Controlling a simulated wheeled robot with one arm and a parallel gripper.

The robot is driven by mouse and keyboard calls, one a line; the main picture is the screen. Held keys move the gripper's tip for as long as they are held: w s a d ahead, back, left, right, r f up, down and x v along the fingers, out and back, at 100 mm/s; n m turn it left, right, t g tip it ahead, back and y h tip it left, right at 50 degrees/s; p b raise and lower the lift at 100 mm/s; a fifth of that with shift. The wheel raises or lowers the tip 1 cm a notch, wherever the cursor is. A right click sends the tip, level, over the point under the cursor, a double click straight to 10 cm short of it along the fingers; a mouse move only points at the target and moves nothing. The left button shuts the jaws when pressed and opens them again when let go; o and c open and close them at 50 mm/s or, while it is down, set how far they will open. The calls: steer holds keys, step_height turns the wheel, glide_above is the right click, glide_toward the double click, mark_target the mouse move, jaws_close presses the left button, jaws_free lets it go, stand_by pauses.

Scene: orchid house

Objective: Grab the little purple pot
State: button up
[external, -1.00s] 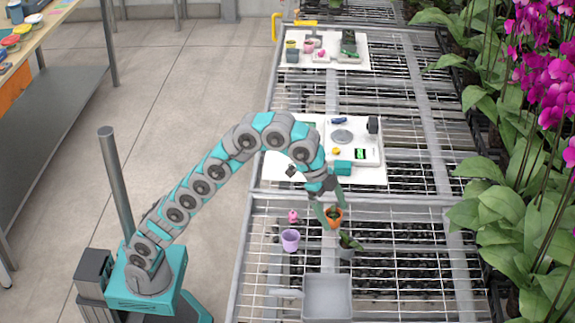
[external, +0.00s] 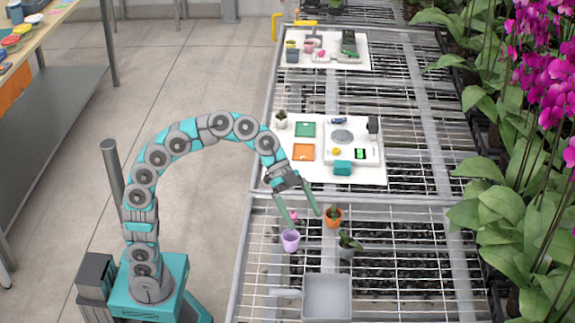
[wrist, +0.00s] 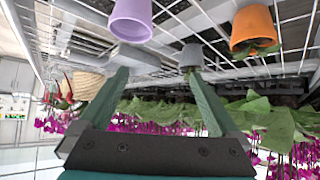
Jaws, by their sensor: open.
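The little purple pot (external: 290,241) stands upright on the wire-mesh bench and looks empty. In the wrist view the purple pot (wrist: 131,20) is at the top, left of centre, beyond the fingertips. My gripper (external: 303,221) is open with nothing between its fingers. In the external view its left fingertip is just above or behind the purple pot's rim; I cannot tell if they touch. The wrist view shows both fingers of my gripper (wrist: 157,74) spread apart.
An orange pot with a plant (external: 333,219) stands right of my gripper. A grey pot with a plant (external: 347,252) and a grey tray (external: 327,297) are nearer the front. A small pink thing (external: 293,215) is by the left finger. A white board (external: 280,160) lies behind.

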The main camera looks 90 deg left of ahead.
mark_target(296, 243)
steer(key=s+f+t+b, duration=0.1)
steer(key=s, duration=0.1)
steer(key=s+f+t+h+b, duration=0.1)
steer(key=s+f, duration=0.1)
steer(key=s, duration=0.1)
steer(key=shift+a+f+n+t, duration=0.15)
steer(key=shift+n+t, duration=0.15)
steer(key=shift+n, duration=0.1)
steer(key=shift+s+f+n+t, duration=0.3)
steer(key=shift+s+f+t, duration=0.2)
steer(key=shift+s+f, duration=0.1)
steer(key=shift+x, duration=2.45)
steer(key=c, duration=1.4)
